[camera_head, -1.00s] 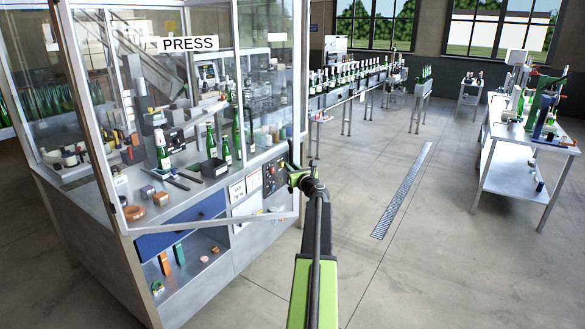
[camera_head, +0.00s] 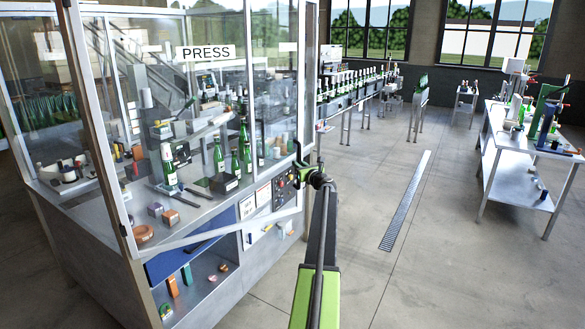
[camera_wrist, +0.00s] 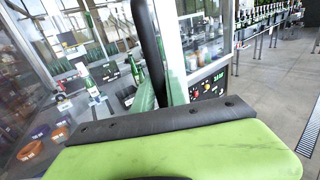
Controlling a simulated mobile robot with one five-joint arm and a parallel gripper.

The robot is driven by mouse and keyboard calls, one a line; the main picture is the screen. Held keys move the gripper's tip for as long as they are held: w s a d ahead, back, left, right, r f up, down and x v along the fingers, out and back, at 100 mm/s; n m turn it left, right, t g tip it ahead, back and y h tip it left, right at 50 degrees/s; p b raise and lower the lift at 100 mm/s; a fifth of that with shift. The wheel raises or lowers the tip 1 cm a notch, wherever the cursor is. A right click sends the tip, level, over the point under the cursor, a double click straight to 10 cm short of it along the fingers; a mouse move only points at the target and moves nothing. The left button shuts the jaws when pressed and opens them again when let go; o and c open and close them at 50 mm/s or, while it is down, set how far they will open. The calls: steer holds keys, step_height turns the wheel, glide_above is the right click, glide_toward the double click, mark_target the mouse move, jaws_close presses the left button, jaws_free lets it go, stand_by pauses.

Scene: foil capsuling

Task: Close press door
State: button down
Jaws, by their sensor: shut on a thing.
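The press door (camera_head: 222,229) is a glass panel in a light metal frame with a "PRESS" label (camera_head: 206,53). It stands ajar: its bottom rail runs out at an angle from the left post, with its right end in front of the press cabinet (camera_head: 200,210). My gripper (camera_head: 301,176) is at the door's right, free edge, shut on the dark door handle (camera_head: 297,152). In the wrist view the handle (camera_wrist: 150,45) rises as a dark upright bar from between my green fingers (camera_wrist: 155,95). My fingers partly hide the grip.
Green bottles (camera_head: 168,165) and small coloured pieces stand on the bench behind the glass. A control panel (camera_head: 284,190) is on the cabinet front near my gripper. A bottle conveyor (camera_head: 350,95) and a white worktable (camera_head: 525,180) stand farther off.

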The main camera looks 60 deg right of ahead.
steer(key=shift+s+d, duration=0.1)
steer(key=shift+s, duration=0.05)
steer(key=c, duration=1.4)
jaws_free()
steer(key=shift+o, duration=0.2)
steer(key=v, duration=1.7)
steer(key=shift+c, duration=0.4)
